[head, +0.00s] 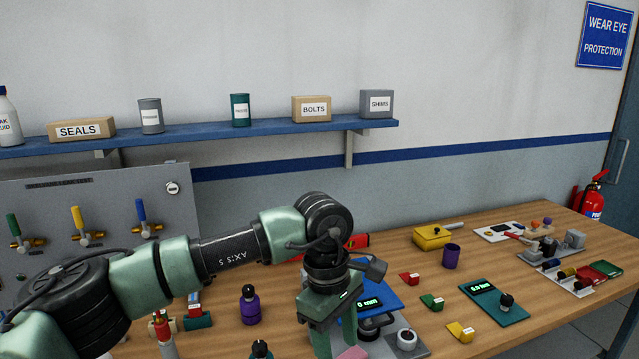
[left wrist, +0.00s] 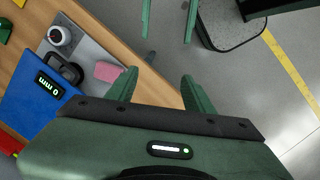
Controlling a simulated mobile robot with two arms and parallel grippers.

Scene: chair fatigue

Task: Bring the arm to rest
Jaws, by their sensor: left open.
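My left arm (head: 230,249) comes in from the left over the wooden bench and bends down at the wrist. Its green left gripper (head: 335,341) points down near the front edge of the bench; its tips are partly cut off by the picture's bottom. In the left wrist view its two fingers (left wrist: 158,86) stand apart with nothing between them. The gap lies over the bench edge and floor. A pink block (left wrist: 109,72) lies on the grey plate beside one finger, and also shows in the head view (head: 352,353). My right gripper is not identifiable.
A blue gauge (left wrist: 44,88) with a grey plate stands close to the gripper. A purple-based black knob piece (head: 250,306) stands left of it. Red, green and yellow blocks (head: 432,302) and a teal scale (head: 495,303) lie to the right. A shelf (head: 270,127) runs along the wall.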

